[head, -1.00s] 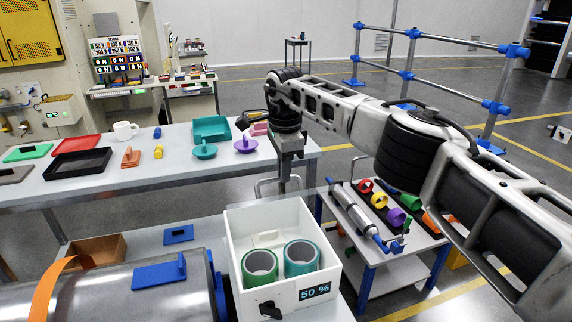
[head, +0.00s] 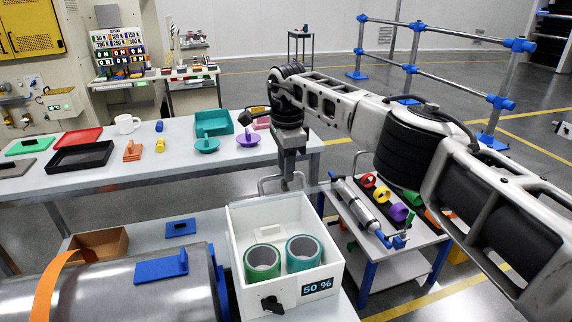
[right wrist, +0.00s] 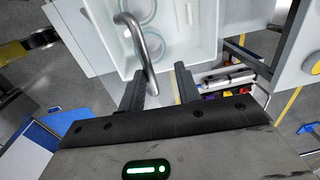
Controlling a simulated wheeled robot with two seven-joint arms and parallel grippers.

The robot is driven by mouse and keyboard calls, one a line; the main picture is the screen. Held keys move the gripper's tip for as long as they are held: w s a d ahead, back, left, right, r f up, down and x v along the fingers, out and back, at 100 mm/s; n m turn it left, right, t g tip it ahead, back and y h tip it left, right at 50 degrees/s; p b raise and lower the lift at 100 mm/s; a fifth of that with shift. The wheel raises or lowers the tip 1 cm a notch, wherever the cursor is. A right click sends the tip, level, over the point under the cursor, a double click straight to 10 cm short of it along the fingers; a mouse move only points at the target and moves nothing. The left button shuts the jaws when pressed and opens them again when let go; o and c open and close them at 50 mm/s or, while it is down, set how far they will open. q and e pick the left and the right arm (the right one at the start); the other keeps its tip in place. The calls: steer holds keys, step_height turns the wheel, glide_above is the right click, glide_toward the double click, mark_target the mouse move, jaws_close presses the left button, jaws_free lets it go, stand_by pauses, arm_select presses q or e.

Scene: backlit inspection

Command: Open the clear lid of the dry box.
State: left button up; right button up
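The white dry box (head: 329,277) stands at the front centre, with a "50 %" display and a black knob (head: 271,304) on its front. Its clear lid is so transparent that I cannot make out its edges or angle. A bent metal handle (head: 264,184) shows beyond the box's far rim; it also shows in the right wrist view (right wrist: 147,54). My right gripper (head: 287,182) is at this handle. In the right wrist view its fingers (right wrist: 160,90) are apart, with the handle's lower end between them, nearer the left finger. My left gripper is out of view.
A green spool (head: 262,262) and a teal spool (head: 303,253) are inside the box. A metal cylinder (head: 110,290) lies to its left. A cart (head: 400,262) with coloured rings stands right. The rear table (head: 110,182) holds trays and small parts.

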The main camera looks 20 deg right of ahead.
arm_select(q)
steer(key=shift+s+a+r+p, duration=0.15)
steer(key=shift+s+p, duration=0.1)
steer(key=shift+p, duration=0.3)
arm_select(e)
step_height(320, 180, up, 16)
steer(key=s, duration=0.1)
steer(key=shift+s, duration=0.15)
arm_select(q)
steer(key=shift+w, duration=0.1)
arm_select(e)
steer(key=shift+a+f, duration=0.1)
steer(key=shift+f, duration=0.05)
